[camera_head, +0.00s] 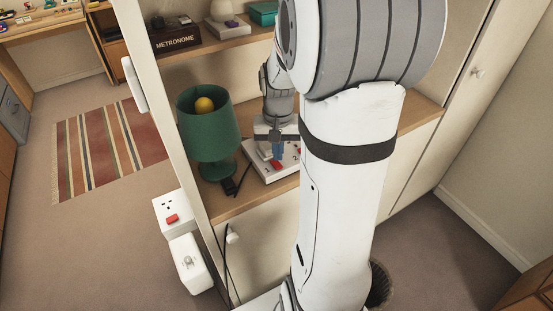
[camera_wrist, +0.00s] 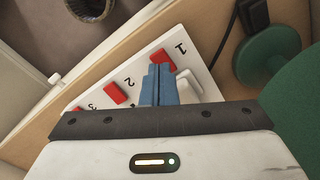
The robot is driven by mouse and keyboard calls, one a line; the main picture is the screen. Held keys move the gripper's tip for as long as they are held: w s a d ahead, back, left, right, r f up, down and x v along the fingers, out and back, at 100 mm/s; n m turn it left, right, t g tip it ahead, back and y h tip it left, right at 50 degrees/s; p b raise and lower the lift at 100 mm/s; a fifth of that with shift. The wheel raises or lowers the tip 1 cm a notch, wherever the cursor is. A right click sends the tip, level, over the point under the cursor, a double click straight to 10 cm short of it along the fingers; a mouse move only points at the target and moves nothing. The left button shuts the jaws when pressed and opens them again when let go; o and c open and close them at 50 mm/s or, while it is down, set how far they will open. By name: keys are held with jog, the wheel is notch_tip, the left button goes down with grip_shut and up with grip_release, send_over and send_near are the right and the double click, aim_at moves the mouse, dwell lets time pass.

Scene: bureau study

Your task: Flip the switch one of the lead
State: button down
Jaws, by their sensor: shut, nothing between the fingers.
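The white lead (camera_wrist: 205,75) lies on the wooden shelf, with numbers 1, 2 and 3 beside red switches in the wrist view. Switch one (camera_wrist: 163,56) is the red one nearest the number 1. Switch two (camera_wrist: 115,93) is left of it, and switch three is partly cut off by my gripper's body. My gripper (camera_wrist: 160,68) has its blue fingers together and empty, with the tips right at switch one; I cannot tell if they touch it. In the head view the lead (camera_head: 258,168) shows beneath my gripper (camera_head: 278,157), partly hidden by my arm.
A green lamp (camera_head: 208,140) stands left of the lead, close to my gripper. A black plug (camera_head: 229,187) with a cable lies between them. An upper shelf holds a METRONOME box (camera_head: 176,40).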

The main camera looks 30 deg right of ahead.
aim_at(278, 166)
jog(key=shift+r+p, duration=1.35)
jog(key=shift+r, duration=0.8)
jog(key=s+a+r+n+t, duration=0.3)
jog(key=s+a+r+n, duration=0.2)
jog(key=s+a+r, duration=0.3)
jog(key=s+a, duration=0.4)
jog(key=shift+s+n, duration=0.25)
jog(key=shift+n, duration=0.05)
